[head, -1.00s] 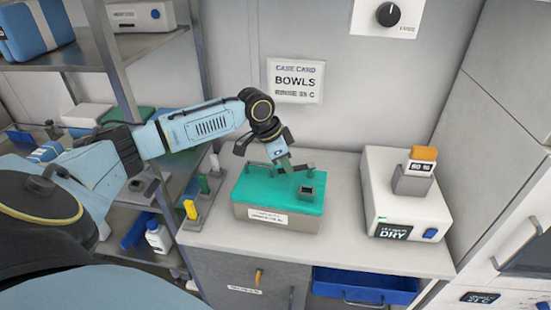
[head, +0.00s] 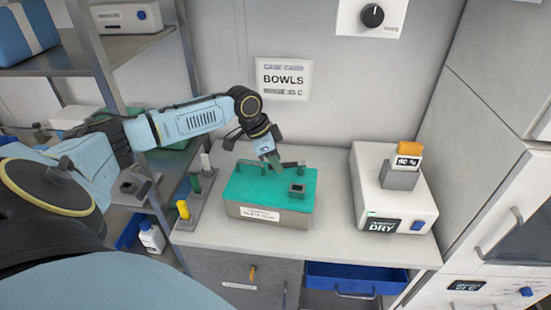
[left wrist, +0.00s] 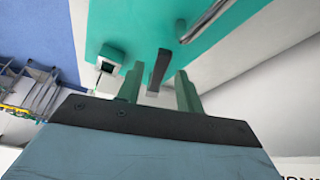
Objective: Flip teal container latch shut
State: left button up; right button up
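The container (head: 265,214) has a teal lid (head: 243,186) and grey sides with a white label, and stands on the counter. My left gripper (head: 279,165) is over the lid's back part, pointing down. In the left wrist view its two fingers (left wrist: 158,92) are apart, with a dark narrow bar (left wrist: 158,68), apparently the latch, showing between them. I cannot tell whether the fingers touch it. A small square grey holder (head: 297,189) sits on the lid near its right side. A metal handle (left wrist: 207,20) also shows on the lid. My right gripper is not in view.
A white dryer box (head: 400,208) with a card stand on top is right of the container. A rack with yellow, green and white tabs (head: 193,200) stands left. An open blue drawer (head: 345,277) is below the counter. The counter's front strip is clear.

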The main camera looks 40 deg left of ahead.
pick_arm(q)
jog(key=v, duration=1.3)
jog(key=shift+r+b, duration=0.15)
jog(key=shift+b, duration=0.25)
jog(key=shift+s, duration=0.1)
